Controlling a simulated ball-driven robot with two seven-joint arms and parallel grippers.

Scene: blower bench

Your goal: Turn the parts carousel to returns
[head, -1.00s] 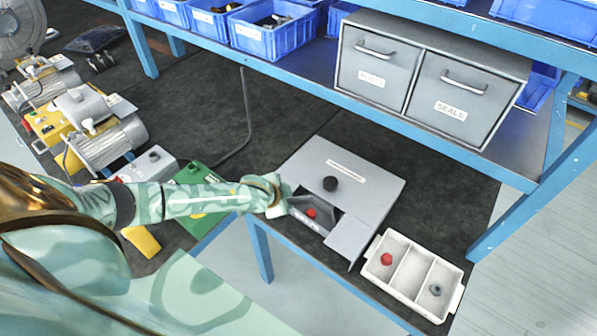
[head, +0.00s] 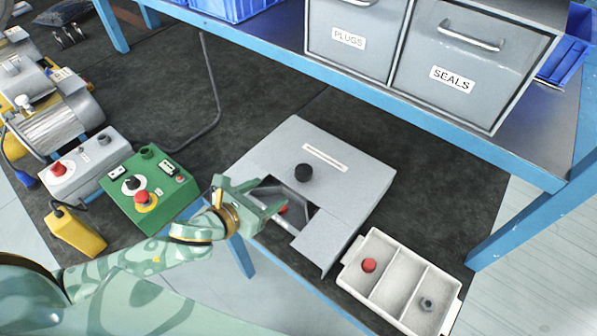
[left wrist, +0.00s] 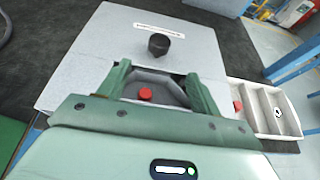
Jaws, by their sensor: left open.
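The parts carousel is a grey box (head: 345,190) with a black knob (head: 304,173) on top. A white label on the top is too small to read. The cut-out at its front shows a compartment with a red part, partly hidden by a finger in the head view. The red part (left wrist: 145,94) shows clearly in the left wrist view, between my fingers. My left gripper (head: 270,197) is open and empty at the cut-out, its fingers spread over the opening. In the left wrist view, the knob (left wrist: 159,45) is beyond the fingertips, apart from them. My right gripper is not in view.
A white divided tray (head: 394,280) with a red part and a dark ring is right of the carousel. Drawers marked PLUGS (head: 350,38) and SEALS (head: 452,78) stand on the shelf behind. A green control box (head: 150,190) is left of my gripper. Dark mat behind the carousel is clear.

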